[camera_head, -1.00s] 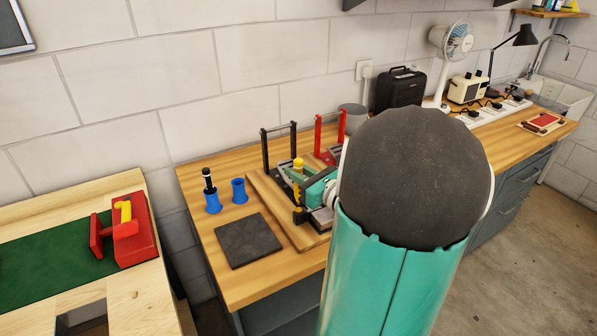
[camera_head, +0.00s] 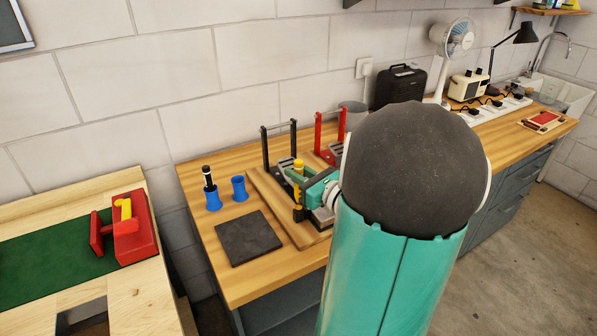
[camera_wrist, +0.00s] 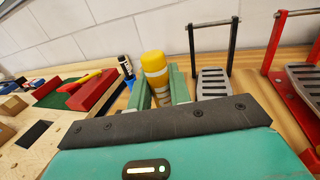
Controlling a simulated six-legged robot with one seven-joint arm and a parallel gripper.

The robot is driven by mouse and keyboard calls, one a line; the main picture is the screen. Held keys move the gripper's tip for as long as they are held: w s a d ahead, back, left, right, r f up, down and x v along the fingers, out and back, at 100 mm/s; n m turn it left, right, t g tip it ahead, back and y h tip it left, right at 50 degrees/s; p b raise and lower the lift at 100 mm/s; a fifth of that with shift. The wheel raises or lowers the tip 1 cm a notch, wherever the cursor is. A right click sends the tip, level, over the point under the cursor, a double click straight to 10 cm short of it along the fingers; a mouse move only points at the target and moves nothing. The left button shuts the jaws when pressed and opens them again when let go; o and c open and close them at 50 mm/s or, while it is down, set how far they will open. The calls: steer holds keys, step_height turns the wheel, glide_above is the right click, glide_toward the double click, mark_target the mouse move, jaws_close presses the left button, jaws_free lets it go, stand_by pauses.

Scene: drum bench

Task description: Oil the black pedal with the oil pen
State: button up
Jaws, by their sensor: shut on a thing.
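My gripper (camera_wrist: 160,92) is shut on a yellow pen (camera_wrist: 155,68), likely the oil pen. It holds the pen roughly upright between two green fingers. The black pedal (camera_wrist: 213,82) has a grey slotted plate under a black frame and is just right of the pen in the wrist view. In the head view its black posts (camera_head: 266,147) stand just behind my gripper. The pen looks apart from the pedal plate. The pen's lower tip is hidden by my gripper.
A red pedal (camera_head: 318,133) stands right of the black one. Two blue holders stand at left; one (camera_head: 213,201) bears a black-and-white pen (camera_head: 208,178), the other (camera_head: 239,189) looks empty. A dark square mat (camera_head: 248,238) lies in front. A red block (camera_head: 133,230) sits on the left table.

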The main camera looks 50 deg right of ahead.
steer(key=shift+f, duration=0.55)
stand_by(0.4)
steer(key=shift+r, duration=0.1)
stand_by(0.8)
